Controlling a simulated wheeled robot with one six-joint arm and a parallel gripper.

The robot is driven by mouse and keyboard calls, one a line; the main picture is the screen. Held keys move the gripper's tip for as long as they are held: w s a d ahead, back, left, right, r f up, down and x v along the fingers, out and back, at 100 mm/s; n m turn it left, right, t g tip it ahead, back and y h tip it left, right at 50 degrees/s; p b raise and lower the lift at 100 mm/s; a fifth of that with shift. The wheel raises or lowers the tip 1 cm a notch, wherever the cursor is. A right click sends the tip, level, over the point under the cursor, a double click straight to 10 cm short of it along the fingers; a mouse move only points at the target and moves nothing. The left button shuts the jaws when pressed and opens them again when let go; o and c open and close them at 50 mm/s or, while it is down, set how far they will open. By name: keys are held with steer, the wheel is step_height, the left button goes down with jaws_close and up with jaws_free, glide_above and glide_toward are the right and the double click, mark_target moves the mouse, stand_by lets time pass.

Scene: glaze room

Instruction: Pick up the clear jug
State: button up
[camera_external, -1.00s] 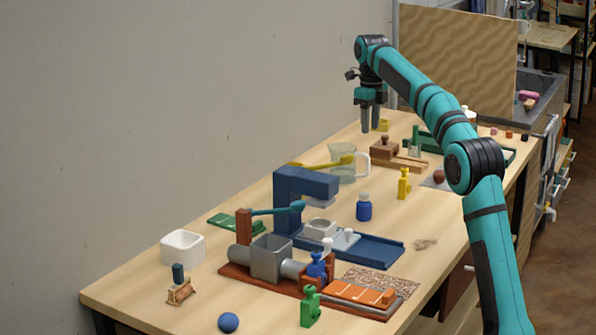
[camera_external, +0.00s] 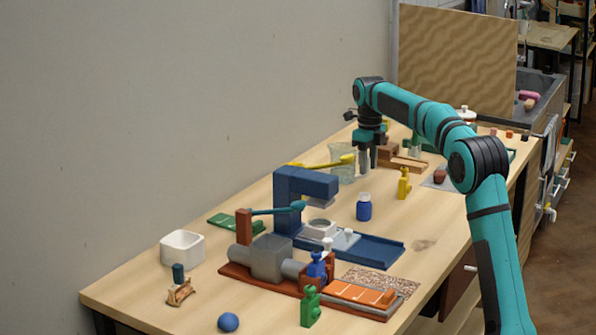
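The clear jug (camera_external: 343,162) stands on the wooden bench behind the blue press. Its see-through body shows left of my fingers, and its handle side is mostly hidden by them. My gripper (camera_external: 368,161) points straight down at the jug's right side, with its fingertips low, at about the height of the handle. The two fingers look apart, so it appears open. I cannot tell whether the handle is between them or whether they touch it.
The blue press (camera_external: 290,195) stands nearer the camera. A blue jar (camera_external: 364,207) stands in front.

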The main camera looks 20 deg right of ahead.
step_height(320, 180, down, 3)
steer(key=shift+r, duration=0.15)
jaws_close()
steer(key=shift+r, duration=0.15)
steer(key=shift+r, duration=4.8)
